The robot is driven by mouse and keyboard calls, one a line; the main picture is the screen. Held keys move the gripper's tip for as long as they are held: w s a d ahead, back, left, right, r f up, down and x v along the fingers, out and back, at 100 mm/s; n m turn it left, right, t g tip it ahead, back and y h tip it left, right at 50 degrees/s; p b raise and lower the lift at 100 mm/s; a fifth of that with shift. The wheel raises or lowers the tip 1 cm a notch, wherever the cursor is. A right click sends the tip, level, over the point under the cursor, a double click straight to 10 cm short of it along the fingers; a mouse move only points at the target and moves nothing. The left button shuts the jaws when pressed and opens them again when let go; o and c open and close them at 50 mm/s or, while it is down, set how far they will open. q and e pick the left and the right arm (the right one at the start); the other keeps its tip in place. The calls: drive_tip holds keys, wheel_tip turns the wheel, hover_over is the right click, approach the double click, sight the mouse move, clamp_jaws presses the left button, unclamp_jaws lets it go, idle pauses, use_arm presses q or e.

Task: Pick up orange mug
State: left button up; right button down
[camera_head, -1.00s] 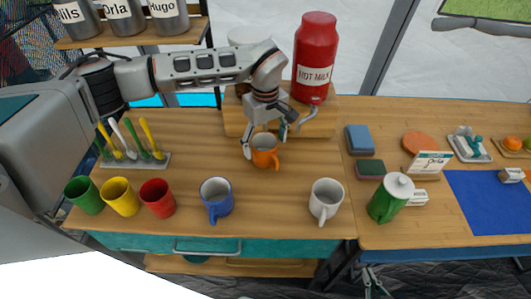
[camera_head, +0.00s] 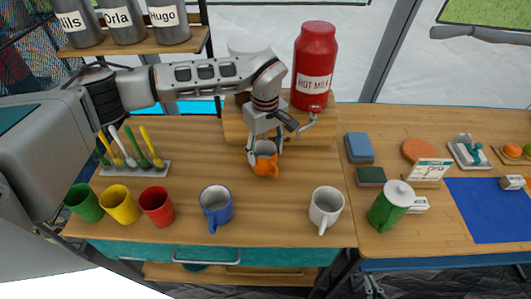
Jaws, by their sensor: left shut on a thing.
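The orange mug (camera_head: 265,164) stands on the wooden table in the middle of the head view, in front of the wooden stand with the red hot milk dispenser. My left gripper (camera_head: 265,151) reaches down over the mug from above, and its fingers are shut on the mug's upper part. The mug looks upright, with its handle toward the front. I cannot tell whether its base touches the table. My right gripper (camera_head: 371,283) shows small at the bottom edge, below the table front; its jaws are too small to judge.
The red dispenser (camera_head: 314,62) stands close behind, its tap near my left gripper. A blue mug (camera_head: 216,205) and a white mug (camera_head: 326,207) stand in front. Green, yellow and red cups (camera_head: 157,205) and a spoon rack (camera_head: 136,169) are at left. A green pitcher (camera_head: 389,205) is at right.

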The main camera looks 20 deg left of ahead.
use_arm(q)
drive_tip(key=shift+r, duration=1.5)
drive_tip(key=s+d+b, duration=0.1)
drive_tip(key=s+d, duration=0.1)
drive_tip(key=s, duration=0.6)
drive_tip(key=s+d+b, duration=0.2)
drive_tip(key=s+d, duration=0.1)
drive_tip(key=s, duration=0.6)
drive_tip(key=shift+r, duration=0.15)
drive_tip(key=shift+s, duration=0.15)
drive_tip(key=shift+s, duration=0.1)
idle(1.7)
